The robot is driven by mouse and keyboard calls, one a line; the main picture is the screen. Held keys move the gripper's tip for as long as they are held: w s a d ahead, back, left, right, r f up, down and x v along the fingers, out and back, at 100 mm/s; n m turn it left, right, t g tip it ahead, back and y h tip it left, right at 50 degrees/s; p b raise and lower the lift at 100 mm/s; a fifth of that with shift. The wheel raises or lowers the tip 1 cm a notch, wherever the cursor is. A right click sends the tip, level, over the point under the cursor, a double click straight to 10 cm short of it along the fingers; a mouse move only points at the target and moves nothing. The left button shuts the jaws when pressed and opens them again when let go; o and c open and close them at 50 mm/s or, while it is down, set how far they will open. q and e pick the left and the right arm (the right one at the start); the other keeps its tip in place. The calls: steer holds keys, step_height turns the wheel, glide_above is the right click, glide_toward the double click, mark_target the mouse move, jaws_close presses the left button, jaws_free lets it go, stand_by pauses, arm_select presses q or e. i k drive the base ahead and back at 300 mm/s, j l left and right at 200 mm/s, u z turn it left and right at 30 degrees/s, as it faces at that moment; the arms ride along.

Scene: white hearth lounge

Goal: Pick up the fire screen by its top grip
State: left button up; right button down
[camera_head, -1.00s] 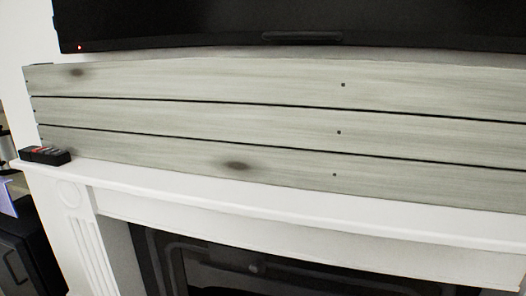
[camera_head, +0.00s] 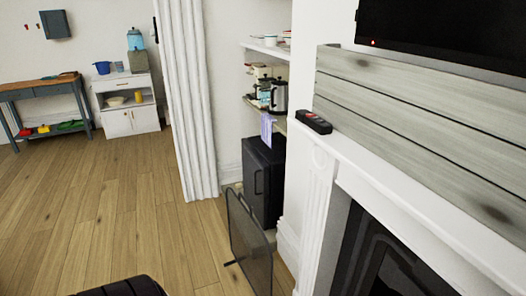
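The fire screen (camera_head: 249,244) is a dark, thin, framed panel standing on the wooden floor, left of the fireplace and in front of the black cabinet. I see it at a steep angle, and its lower part reaches the bottom of the view. A dark foot sticks out from its left side. Its top edge shows near the cabinet's lower left, but the top grip is too small to make out.
The white fireplace surround (camera_head: 318,200) stands at right, with a dark remote (camera_head: 314,122) on its mantel. The black cabinet (camera_head: 263,180) is behind the screen. A white curtain (camera_head: 187,100) hangs further back. The wooden floor (camera_head: 110,215) at left is mostly clear.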

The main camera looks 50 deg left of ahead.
mark_target(251, 248)
steer(key=u, duration=1.75)
steer(key=i+j+z, duration=0.15)
steer(key=z, duration=0.25)
steer(key=i+j+z, duration=0.2)
steer(key=z, duration=0.15)
